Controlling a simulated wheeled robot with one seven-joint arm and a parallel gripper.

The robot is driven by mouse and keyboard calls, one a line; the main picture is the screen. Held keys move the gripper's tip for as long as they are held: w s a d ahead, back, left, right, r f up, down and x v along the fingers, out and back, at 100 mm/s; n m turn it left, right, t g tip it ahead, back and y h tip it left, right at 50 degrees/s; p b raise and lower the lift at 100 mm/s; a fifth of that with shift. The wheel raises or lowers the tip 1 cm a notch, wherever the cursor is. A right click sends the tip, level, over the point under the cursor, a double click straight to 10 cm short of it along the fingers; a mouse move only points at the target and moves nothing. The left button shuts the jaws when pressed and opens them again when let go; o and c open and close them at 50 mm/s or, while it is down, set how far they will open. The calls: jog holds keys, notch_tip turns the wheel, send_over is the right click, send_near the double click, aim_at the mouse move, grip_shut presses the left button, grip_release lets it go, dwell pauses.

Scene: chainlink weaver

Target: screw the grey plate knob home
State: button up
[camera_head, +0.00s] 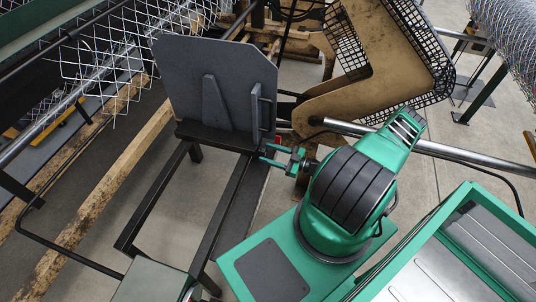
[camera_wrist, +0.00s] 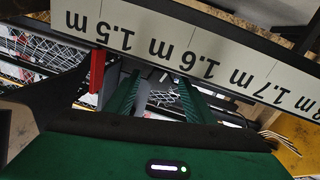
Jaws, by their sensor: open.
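A grey plate (camera_head: 215,85) with a triangular rib and a side handle (camera_head: 257,108) stands upright on a dark frame (camera_head: 222,218) in the head view. My gripper (camera_head: 266,154) is beside the plate's lower right edge, its two green fingers pointing left and apart. In the wrist view the fingers of my gripper (camera_wrist: 158,80) are also spread, with no held object visible between them. I cannot make out the plate's knob in either view. A small red part (camera_wrist: 97,71) shows left of the fingers in the wrist view.
A white measuring strip (camera_wrist: 190,50) marked in metres crosses the wrist view close beyond the fingers. In the head view, wire mesh (camera_head: 105,65) is at left, a tan machine arm (camera_head: 375,70) at upper right and a steel bar (camera_head: 460,153) at right. Concrete floor shows below the plate.

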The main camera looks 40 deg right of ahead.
jog(key=shift+c, duration=0.7)
jog(key=c, duration=0.9)
jog(key=shift+m, duration=0.3)
jog(key=shift+w+d+r+m+g, duration=0.1)
jog(key=shift+d+m+g, duration=0.05)
jog(key=shift+m, duration=1.5)
jog(key=shift+w+d+m+g, duration=0.1)
jog(key=shift+m+g, duration=0.05)
jog(key=shift+m, duration=1.5)
jog(key=shift+d, duration=0.1)
